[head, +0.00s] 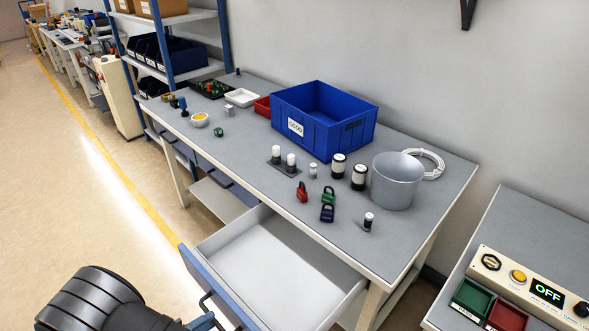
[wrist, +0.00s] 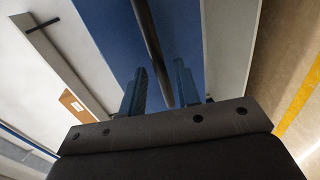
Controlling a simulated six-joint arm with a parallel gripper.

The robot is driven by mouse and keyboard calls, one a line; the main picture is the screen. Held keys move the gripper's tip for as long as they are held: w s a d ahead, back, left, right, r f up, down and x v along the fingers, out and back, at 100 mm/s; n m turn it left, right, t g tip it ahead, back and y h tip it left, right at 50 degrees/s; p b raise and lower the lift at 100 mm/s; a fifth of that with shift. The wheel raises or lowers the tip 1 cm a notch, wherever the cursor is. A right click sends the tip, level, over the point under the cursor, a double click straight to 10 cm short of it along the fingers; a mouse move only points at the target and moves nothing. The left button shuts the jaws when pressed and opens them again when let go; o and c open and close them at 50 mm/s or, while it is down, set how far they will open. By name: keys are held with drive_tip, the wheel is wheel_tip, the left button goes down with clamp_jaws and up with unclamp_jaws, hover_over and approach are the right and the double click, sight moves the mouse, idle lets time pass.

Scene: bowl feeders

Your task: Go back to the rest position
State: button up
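My gripper (wrist: 159,68) is open in the wrist view, with its two blue fingers apart. The dark bar handle (wrist: 150,42) of the drawer runs between the fingers, with a visible gap to each; I cannot tell how deep it sits between them. In the head view my gripper (head: 205,321) is at the bottom edge, partly cut off, beside the handle on the blue front of the drawer (head: 265,262). The drawer is pulled out from the workbench (head: 240,133) and looks empty inside.
On the bench stand a blue bin (head: 345,138) marked GOOD, a grey bucket (head: 397,182), padlocks (head: 328,205), and several small cylinders. A control box (head: 532,290) reading OFF is on another table at right. The floor (head: 90,190) at left is clear.

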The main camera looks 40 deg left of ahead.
drive_tip(key=shift+x, duration=1.35)
drive_tip(key=v, duration=1.7)
drive_tip(key=shift+s, duration=0.3)
drive_tip(key=shift+w, duration=0.1)
drive_tip(key=shift+x, duration=8.85)
drive_tip(key=shift+r, duration=0.1)
